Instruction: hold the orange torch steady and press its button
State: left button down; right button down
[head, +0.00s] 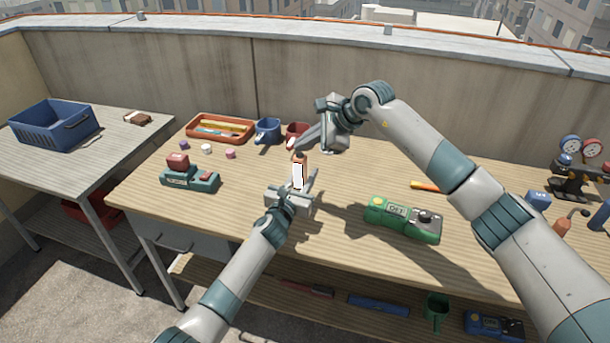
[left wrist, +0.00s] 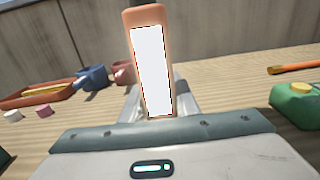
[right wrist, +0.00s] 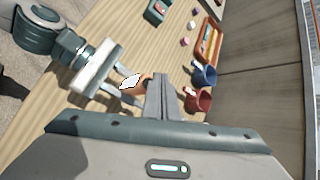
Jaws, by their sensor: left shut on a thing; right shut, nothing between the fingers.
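The orange torch (head: 304,160) stands upright above the wooden bench with a plain white panel on its side. It also shows in the left wrist view (left wrist: 158,14) and, from above, in the right wrist view (right wrist: 146,75). My left gripper (head: 300,186) is shut on the torch's lower part. My right gripper (head: 297,146) is shut and empty, its fingertips close to the torch's top end. In the right wrist view its closed fingers (right wrist: 158,82) are beside the torch's end; I cannot tell whether they touch. I cannot make out the button.
A green device (head: 400,222) lies right of the torch, and a teal device with a red block (head: 190,178) lies left. An orange tray (head: 220,129), a blue mug (head: 267,130) and a red mug (head: 296,130) stand behind. A gauge set (head: 580,170) stands far right.

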aim_at(304, 158)
jog(key=shift+f, duration=0.2)
dwell(0.3)
jog(key=shift+f, duration=0.25)
dwell(0.5)
jog(key=shift+r, duration=0.45)
dwell(0.4)
jog(key=shift+r, duration=3)
pick_arm(q)
jog(key=c, duration=0.8)
grip_release()
jog(key=shift+c, duration=0.2)
